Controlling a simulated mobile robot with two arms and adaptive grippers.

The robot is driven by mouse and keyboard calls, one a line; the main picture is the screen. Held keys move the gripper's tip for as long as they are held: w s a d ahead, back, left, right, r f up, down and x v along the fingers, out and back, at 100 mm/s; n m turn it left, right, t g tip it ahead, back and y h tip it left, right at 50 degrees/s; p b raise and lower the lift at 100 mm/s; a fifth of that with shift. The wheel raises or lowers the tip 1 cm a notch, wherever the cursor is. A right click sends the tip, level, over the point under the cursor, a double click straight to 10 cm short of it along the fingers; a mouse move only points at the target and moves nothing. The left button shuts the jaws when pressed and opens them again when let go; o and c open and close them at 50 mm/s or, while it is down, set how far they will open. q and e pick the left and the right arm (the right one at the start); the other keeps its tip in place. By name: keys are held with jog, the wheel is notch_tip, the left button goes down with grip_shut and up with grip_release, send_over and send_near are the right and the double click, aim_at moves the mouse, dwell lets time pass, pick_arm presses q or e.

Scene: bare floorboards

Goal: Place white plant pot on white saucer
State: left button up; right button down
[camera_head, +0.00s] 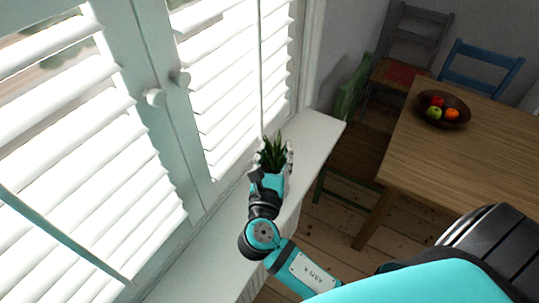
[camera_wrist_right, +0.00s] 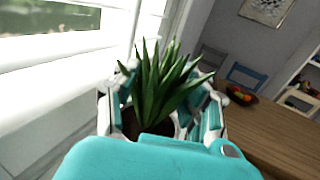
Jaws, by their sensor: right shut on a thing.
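A spiky green plant (camera_head: 272,152) stands upright between the fingers of my right gripper (camera_head: 274,165), above or at the white windowsill. In the right wrist view, its leaves (camera_wrist_right: 160,85) rise between the teal and white fingers of the same gripper (camera_wrist_right: 162,110). The gripper is shut on the plant's pot. The pot itself is almost wholly hidden behind the fingers and palm, with only dark soil showing in the wrist view. I cannot tell whether the pot touches the sill. No white saucer can be made out in either view. My left gripper is not in view.
The windowsill (camera_head: 318,130) has bare room to the right of the gripper. Shuttered windows (camera_head: 225,90) with knobs stand close on the left. A wooden table (camera_head: 460,155) with a fruit bowl (camera_head: 444,110) is at the right, with a green chair (camera_head: 352,90) between it and the sill.

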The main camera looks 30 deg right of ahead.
aim_at(269, 167)
jog(key=shift+w+a, duration=0.15)
jog(key=shift+w, duration=0.55)
notch_tip(269, 167, down, 3)
jog(key=shift+f, duration=0.25)
jog(key=c, duration=0.7)
grip_release()
jog(key=shift+f, duration=0.1)
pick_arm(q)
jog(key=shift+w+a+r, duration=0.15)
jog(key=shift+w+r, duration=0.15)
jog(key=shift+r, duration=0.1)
pick_arm(e)
jog(key=shift+s, duration=0.1)
